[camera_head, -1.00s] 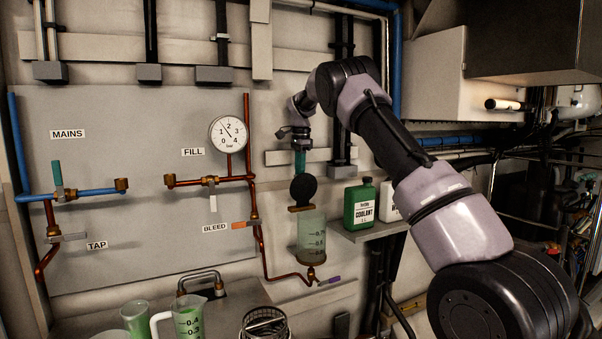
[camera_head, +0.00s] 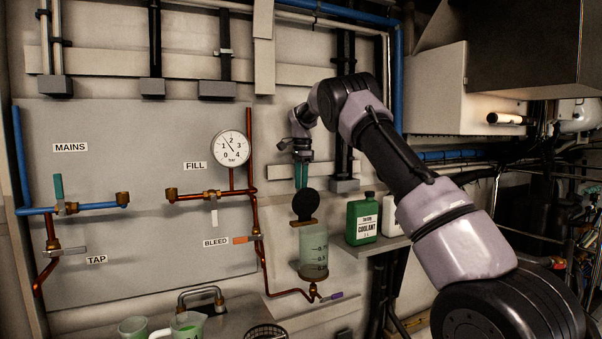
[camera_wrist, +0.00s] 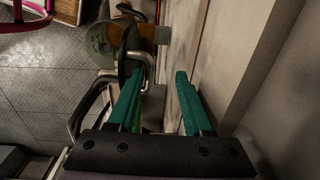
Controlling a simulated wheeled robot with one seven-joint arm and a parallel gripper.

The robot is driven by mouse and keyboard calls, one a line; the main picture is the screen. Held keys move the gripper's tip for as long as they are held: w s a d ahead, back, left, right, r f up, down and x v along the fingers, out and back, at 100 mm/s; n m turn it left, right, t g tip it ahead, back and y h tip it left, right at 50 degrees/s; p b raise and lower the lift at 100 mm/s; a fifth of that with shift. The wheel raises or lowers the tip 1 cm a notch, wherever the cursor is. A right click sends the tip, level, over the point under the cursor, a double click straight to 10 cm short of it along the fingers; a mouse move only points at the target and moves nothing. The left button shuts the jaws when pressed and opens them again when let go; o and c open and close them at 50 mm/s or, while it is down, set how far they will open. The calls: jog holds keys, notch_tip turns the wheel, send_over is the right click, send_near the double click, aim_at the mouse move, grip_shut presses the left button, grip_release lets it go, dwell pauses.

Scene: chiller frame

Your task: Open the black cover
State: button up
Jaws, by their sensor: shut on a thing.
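The black cover (camera_head: 305,205) is a round disc standing upright above a brown collar on the clear graduated container (camera_head: 313,252). Its dark disc shows near the left fingertip in the wrist view (camera_wrist: 126,55). My gripper (camera_head: 301,187) points down with its teal fingers at the top edge of the cover. In the wrist view my gripper (camera_wrist: 160,76) shows its two fingers with a gap between them. The exact contact with the cover is hard to make out there.
A green coolant bottle (camera_head: 361,220) and a white bottle (camera_head: 391,215) stand on a shelf (camera_head: 374,246) right of the container. Copper pipes and a gauge (camera_head: 230,148) are on the left panel. A wall surface runs close along the right in the wrist view.

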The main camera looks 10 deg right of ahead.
notch_tip(320, 180, up, 10)
jog(key=shift+s+f, duration=0.2)
jog(key=shift+s, duration=0.1)
jog(key=s+d+r+n+t+y, duration=0.1)
jog(key=s+d+r+n, duration=0.2)
jog(key=s, duration=0.4)
jog(key=s+d+r+t, duration=0.1)
jog(key=s+d+r, duration=0.35)
jog(key=s, duration=0.35)
jog(key=s+d+r+n+t+y, duration=0.1)
jog(key=s+d+r+n, duration=0.2)
jog(key=s, duration=0.4)
jog(key=s+f+n+t, duration=0.1)
jog(key=s+f, duration=0.4)
jog(key=s, duration=0.7)
jog(key=s+f+n+t, duration=0.2)
jog(key=s+f+n, duration=0.1)
jog(key=s, duration=1)
jog(key=shift+a+f, duration=0.2)
jog(key=shift+f, duration=0.65)
